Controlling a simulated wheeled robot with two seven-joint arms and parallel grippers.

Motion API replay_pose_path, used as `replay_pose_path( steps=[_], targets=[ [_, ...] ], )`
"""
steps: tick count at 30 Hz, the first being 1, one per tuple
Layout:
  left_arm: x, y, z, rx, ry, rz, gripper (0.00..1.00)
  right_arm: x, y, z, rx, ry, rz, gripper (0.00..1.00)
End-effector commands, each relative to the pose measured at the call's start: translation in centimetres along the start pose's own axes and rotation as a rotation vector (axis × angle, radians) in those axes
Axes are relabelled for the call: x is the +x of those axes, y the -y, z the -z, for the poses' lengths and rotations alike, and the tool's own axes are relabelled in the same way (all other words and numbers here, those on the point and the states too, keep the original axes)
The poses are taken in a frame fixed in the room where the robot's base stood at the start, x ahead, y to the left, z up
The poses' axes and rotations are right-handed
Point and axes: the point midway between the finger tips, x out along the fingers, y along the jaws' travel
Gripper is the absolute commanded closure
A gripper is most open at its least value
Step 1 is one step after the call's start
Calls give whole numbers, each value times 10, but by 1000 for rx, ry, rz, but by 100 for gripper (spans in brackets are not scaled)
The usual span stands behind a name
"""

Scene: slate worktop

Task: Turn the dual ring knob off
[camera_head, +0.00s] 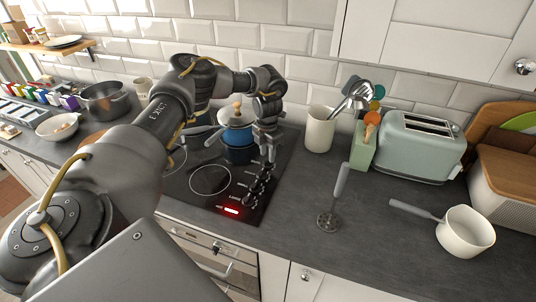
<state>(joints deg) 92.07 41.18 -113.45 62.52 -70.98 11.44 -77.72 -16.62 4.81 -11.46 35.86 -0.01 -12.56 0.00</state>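The black cooktop (200,205) is set into the slate worktop, with white ring markings on its glass. Several dark knobs (257,187) stand in a row along its right side; which one is the dual ring knob is too small to tell. A red light (231,210) glows at the cooktop's front edge. My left gripper (269,160) points down over the far end of the knob row and hides part of it. Whether its fingers are apart, or touch a knob, I cannot tell. My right gripper is not in view.
A blue pot (236,134) stands on the back of the cooktop, close to my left gripper. To the right are a utensil holder (320,130), a masher (334,195), a toaster (418,148) and a white saucepan (465,233). The worktop between the masher and saucepan is clear.

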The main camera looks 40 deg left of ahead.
Motion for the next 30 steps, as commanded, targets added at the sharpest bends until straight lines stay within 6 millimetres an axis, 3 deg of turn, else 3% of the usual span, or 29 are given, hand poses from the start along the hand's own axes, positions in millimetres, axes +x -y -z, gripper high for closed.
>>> replay_pose_path(
  steps=[6, 12, 16, 24, 30],
  targets=[
    [21, 1, -1, 1, -1, 0, 66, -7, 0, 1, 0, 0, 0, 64],
    [25, 1, -2, 1, 2, -1, 66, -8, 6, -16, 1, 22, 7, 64],
    [25, 1, -2, 1, 1, 0, 66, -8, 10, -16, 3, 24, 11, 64],
    [25, 1, -2, 1, 1, 0, 100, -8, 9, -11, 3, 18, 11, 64],
    [25, 1, -2, -2, 1, 0, 100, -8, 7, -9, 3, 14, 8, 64]
  ],
)
